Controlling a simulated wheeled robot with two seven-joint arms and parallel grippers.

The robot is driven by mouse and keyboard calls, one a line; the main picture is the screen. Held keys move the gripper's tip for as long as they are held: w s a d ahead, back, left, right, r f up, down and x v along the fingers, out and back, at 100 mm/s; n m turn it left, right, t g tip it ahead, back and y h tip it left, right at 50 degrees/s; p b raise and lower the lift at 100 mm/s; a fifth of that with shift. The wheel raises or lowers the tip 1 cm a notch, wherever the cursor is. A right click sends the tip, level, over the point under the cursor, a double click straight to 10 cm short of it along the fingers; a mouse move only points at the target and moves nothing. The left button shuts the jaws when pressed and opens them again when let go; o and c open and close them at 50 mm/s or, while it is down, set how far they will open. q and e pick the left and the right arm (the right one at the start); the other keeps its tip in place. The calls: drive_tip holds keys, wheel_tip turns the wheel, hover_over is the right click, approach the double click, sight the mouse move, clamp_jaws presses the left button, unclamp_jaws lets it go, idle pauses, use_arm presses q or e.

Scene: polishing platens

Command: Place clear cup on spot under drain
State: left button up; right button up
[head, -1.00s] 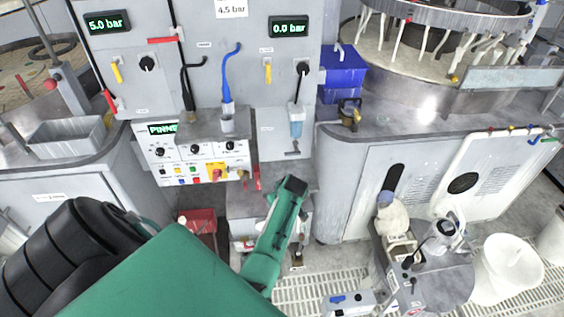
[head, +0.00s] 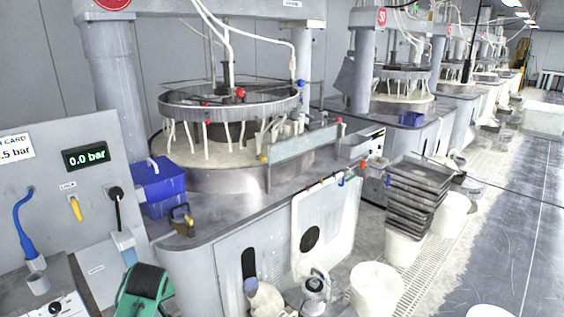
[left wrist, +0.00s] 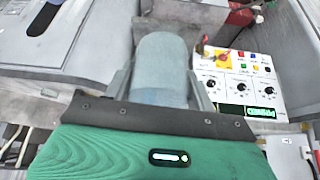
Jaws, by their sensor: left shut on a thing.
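In the left wrist view, my left gripper (left wrist: 160,78) is shut around a clear, grey-blue cup (left wrist: 161,58), with one finger on each side. The cup hides what is directly behind it. I cannot tell which spot lies under the drain. My right gripper is not in view.
A control panel (left wrist: 238,84) with knobs and buttons appears upside down in the left wrist view. In the head view, a blue bin (head: 160,185) and brass padlock-like object (head: 182,218) sit on the polishing machine's edge. Stacked trays (head: 417,190) and a white bucket (head: 375,290) stand right.

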use_arm(q)
drive_tip(key=s+d+r+m+t+h+b, duration=0.1)
drive_tip(key=s+d+r+m+h, duration=0.3)
drive_tip(key=s+d+m, duration=0.4)
drive_tip(key=s+d, duration=0.7)
drive_tip(key=d, duration=0.1)
drive_tip(key=shift+r, duration=0.2)
drive_tip(key=shift+f, duration=0.1)
